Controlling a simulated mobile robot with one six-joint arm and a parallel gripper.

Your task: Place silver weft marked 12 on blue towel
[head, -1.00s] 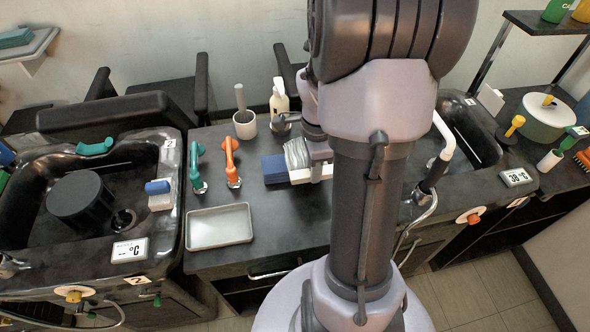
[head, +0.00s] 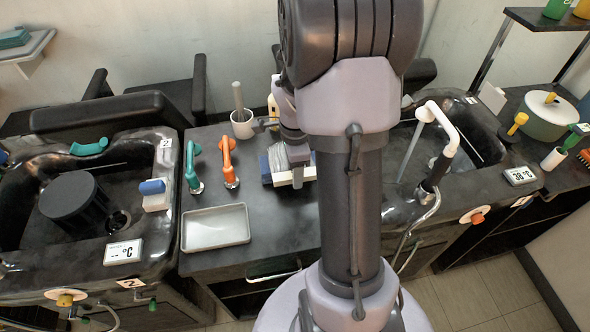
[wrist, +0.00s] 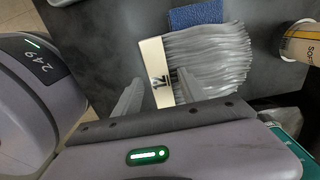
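The silver weft (wrist: 210,60) lies on the dark counter, its white strip (wrist: 153,60) marked 12 toward the left in the wrist view. It also shows in the head view (head: 278,157), partly hidden by my arm. The blue towel (wrist: 195,16) lies beside the weft's far edge; I cannot tell whether strands overlap it. In the head view the towel (head: 265,170) is just left of the weft. My gripper (wrist: 157,95) is open, with one finger on each side of the strip's near end as seen from the wrist.
A white cup (head: 242,124) and a spray bottle stand behind the weft. Orange (head: 228,162) and teal (head: 192,168) handles and a grey tray (head: 216,228) are to the left. Basins flank the counter. A printed cup (wrist: 302,42) is right of the weft in the wrist view.

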